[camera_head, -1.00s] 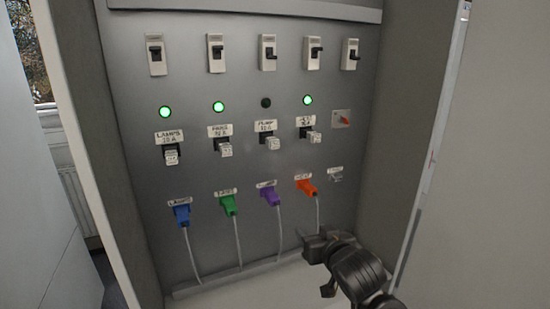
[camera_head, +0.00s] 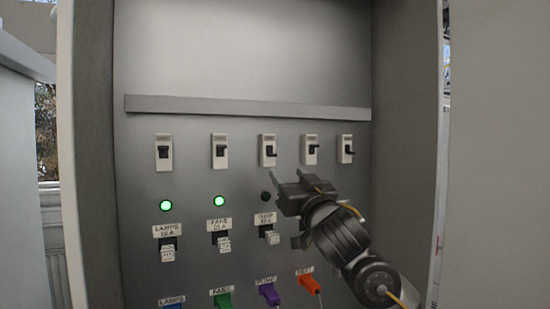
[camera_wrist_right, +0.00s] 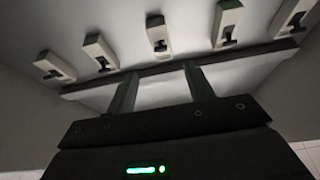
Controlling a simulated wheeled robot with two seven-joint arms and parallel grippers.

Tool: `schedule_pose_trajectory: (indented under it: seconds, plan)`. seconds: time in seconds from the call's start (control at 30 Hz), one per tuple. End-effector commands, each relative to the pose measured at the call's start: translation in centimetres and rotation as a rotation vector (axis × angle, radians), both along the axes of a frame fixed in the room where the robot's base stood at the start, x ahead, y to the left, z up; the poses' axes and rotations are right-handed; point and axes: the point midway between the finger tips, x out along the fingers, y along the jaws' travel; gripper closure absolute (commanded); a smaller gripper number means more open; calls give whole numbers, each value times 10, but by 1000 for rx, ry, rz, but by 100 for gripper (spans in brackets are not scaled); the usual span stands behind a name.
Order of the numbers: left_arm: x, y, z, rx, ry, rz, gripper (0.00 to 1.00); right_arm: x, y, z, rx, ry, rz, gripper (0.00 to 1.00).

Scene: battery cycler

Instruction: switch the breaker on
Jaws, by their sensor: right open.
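A row of several pale breakers with black levers runs across the grey panel in the head view. The middle breaker (camera_head: 267,150) stands above a dark lamp (camera_head: 266,196) and a label that reads PUMP. It is also at the top middle of the right wrist view (camera_wrist_right: 158,36). I cannot tell the lever positions surely. My right gripper (camera_head: 290,180) is open and empty, below and slightly right of the middle breaker in the head view, apart from the levers. Its two fingers show in the wrist view (camera_wrist_right: 160,88), pointing toward the breaker row. My left gripper is not in view.
Green lamps glow over LAMPS (camera_head: 166,205) and FANS (camera_head: 219,201). Pale switch handles and coloured plugs (camera_head: 268,293) sit below. My right arm hides the lower right of the panel. A ledge (camera_head: 250,106) runs above the breakers; cabinet walls flank both sides.

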Motion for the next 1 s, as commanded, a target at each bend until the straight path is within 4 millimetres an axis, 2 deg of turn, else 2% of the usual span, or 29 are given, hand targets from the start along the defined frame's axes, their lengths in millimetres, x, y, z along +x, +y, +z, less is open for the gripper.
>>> schedule_pose_trajectory:
  seconds: [0.03,0.2,0.5,0.7,0.93,1.0]
  plan:
    - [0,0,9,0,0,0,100,8,2,8,-1,2,-2,47]
    - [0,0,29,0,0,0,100,37,12,22,-2,3,-3,47]
    - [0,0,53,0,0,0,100,75,24,36,0,1,-2,47]
    - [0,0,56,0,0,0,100,83,27,37,0,0,-1,47]
    - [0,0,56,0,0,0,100,83,27,36,0,0,-1,47]
    - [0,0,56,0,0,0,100,83,27,36,0,0,-1,57]
